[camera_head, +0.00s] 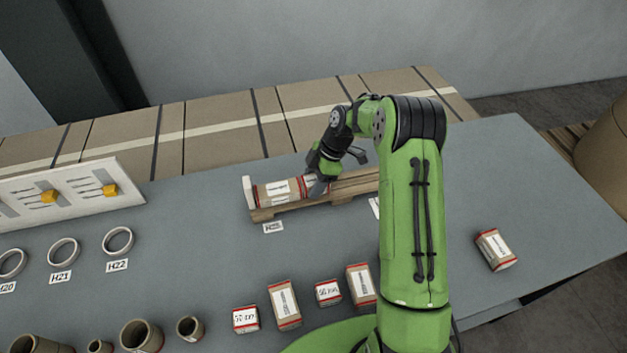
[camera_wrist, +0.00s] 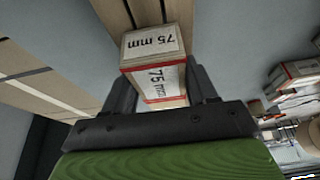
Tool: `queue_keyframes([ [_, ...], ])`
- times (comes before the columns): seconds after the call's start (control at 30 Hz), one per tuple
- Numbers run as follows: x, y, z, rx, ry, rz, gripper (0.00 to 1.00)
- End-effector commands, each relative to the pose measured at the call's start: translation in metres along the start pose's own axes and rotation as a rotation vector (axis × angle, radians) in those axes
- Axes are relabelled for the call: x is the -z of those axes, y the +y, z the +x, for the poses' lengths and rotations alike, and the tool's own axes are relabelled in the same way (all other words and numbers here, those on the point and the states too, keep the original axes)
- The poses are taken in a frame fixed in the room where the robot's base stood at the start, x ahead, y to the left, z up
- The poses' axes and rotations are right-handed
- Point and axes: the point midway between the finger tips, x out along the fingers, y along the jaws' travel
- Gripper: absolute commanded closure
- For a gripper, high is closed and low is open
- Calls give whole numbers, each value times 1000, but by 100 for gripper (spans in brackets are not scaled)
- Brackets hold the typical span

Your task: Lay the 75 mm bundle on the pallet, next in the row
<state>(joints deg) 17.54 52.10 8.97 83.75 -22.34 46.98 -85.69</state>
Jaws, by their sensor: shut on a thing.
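The pallet (camera_head: 352,187) is a low wooden one with slats, near the back middle of the table, with a pale upright stop at its left end. A brown paper bundle (camera_head: 275,191) with red edges and a white label lies at its left end. My gripper (camera_head: 318,182) is low over the pallet, by the right end of that bundle. In the wrist view my gripper is shut on the 75 mm bundle (camera_wrist: 158,80), whose labels read 75 mm. The head view mostly hides the held bundle, so I cannot tell if it touches the pallet.
Several labelled bundles (camera_head: 284,304) stand at the front, and another bundle (camera_head: 494,249) lies at the right. Rings (camera_head: 118,240) and brown tubes (camera_head: 141,336) are at the left. A white panel with yellow knobs (camera_head: 70,193) stands behind them. The pallet's right part looks bare where visible.

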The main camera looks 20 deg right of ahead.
Motion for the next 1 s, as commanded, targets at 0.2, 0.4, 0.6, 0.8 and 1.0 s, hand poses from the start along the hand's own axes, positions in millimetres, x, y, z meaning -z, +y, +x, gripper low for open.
queue_keyframes([
  [0.2,0,0,-1,0,0,0,94],
  [0.4,-1,0,2,0,0,0,94],
  [0.6,-1,0,2,0,0,0,23],
  [0.8,-1,0,2,0,0,0,13],
  [1.0,-1,0,-4,-2,0,0,13],
])
